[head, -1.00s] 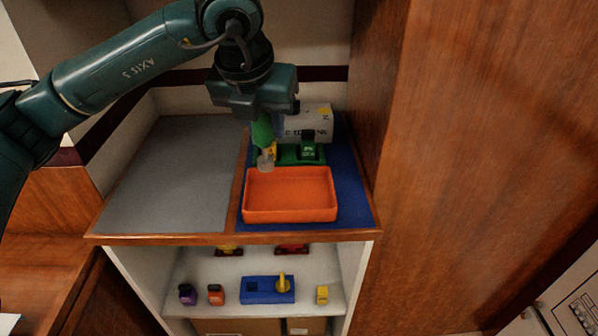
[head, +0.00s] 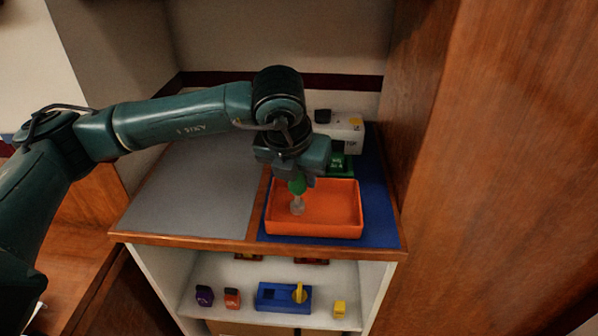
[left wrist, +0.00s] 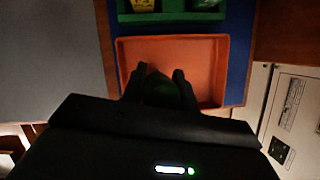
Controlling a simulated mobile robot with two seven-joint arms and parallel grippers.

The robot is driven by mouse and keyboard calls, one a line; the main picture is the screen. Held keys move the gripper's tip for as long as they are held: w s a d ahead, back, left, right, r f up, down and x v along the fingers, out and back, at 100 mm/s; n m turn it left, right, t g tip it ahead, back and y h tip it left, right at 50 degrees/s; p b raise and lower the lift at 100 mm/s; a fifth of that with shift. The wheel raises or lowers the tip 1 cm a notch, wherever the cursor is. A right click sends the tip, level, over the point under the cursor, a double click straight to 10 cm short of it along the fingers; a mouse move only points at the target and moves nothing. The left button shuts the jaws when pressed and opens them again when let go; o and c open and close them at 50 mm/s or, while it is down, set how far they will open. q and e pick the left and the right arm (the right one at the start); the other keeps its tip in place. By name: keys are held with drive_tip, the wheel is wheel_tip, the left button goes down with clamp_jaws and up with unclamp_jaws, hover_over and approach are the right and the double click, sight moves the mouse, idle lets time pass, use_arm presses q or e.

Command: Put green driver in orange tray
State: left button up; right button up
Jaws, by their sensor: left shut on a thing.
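The orange tray (head: 340,220) stands on the blue mat at the right of the counter top. My left gripper (head: 297,178) is over the left part of the tray, pointing down, and is shut on the green driver (head: 297,187). The driver's green handle is partly hidden by the gripper, and its pale lower end (head: 297,205) points down at the tray. I cannot tell whether it touches the tray floor. In the left wrist view the dark fingers hold the green handle (left wrist: 160,90) in front of the orange tray (left wrist: 210,60). My right gripper is not in view.
A green holder (head: 342,166) and a white box (head: 347,130) stand behind the tray. The grey mat (head: 195,190) at left is clear. A wooden panel (head: 480,150) rises at the right. The shelf below holds a blue block (head: 272,297) and several small coloured pieces.

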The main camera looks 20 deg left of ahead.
use_arm(q)
drive_tip(key=shift+f, duration=0.15)
drive_tip(key=o, duration=1)
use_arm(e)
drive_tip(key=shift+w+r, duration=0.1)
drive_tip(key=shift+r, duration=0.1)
use_arm(q)
drive_tip(key=shift+r, duration=0.2)
drive_tip(key=shift+r, duration=0.25)
drive_tip(key=v, duration=1.1)
drive_tip(key=shift+s+d+r, duration=0.1)
drive_tip(key=shift+s+r, duration=0.15)
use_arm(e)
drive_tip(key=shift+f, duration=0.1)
